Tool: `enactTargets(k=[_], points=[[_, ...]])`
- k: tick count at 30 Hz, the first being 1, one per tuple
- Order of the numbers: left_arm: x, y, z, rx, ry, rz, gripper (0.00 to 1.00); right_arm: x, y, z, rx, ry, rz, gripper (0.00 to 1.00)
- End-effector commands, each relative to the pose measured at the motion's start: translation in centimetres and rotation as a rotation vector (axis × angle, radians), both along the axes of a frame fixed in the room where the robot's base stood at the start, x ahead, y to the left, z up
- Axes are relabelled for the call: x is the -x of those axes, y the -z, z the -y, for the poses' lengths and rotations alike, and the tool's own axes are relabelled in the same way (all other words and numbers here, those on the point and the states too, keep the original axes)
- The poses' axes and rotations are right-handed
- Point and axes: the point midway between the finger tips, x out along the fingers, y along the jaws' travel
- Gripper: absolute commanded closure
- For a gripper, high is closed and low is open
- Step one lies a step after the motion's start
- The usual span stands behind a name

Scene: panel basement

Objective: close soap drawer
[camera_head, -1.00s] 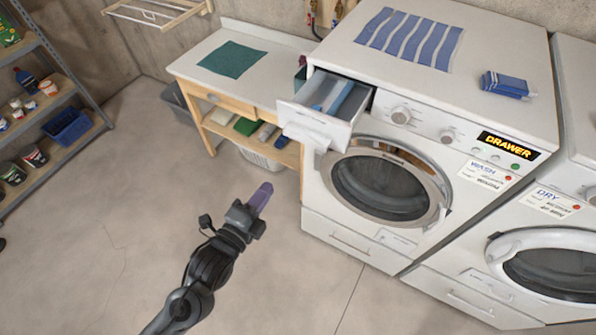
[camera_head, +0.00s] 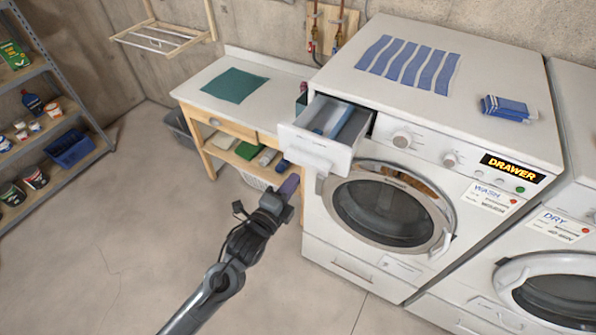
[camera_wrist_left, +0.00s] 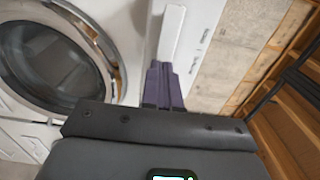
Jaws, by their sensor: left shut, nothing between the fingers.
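The soap drawer (camera_head: 312,146) of the washing machine (camera_head: 342,228) is pulled out at its upper left in the head view, with blue and white compartments inside. My left gripper (camera_head: 289,184) is shut and empty. It is in front of the machine, below and a little left of the drawer front, and appears apart from it. In the left wrist view, the purple fingers (camera_wrist_left: 163,86) are together, with a white panel (camera_wrist_left: 200,35) behind them. The round washer door (camera_wrist_left: 55,60) shows at the left there. My right gripper is not in view.
A wooden table (camera_head: 205,90) with a green cloth is left of the machine. A dryer (camera_head: 560,240) stands at the right. The floor at the left front is clear.

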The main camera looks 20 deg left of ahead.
Motion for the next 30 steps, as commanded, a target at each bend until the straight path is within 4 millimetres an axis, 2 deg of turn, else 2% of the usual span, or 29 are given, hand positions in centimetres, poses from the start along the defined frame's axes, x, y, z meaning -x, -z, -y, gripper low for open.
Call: enactTargets(k=[3,9,24,30], points=[[-1.7,-0.2,0.2,0.001,0.000,0.001,1.00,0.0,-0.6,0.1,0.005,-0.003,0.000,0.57],[-3.1,0.0,0.4,0.000,-0.001,-0.001,1.00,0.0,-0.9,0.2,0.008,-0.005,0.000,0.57],[-3.5,0.0,0.4,0.000,-0.001,0.000,1.00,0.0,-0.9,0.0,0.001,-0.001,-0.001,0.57],[-4.4,0.1,-0.8,-0.002,-0.022,0.000,1.00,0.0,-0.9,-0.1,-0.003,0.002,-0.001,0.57]])
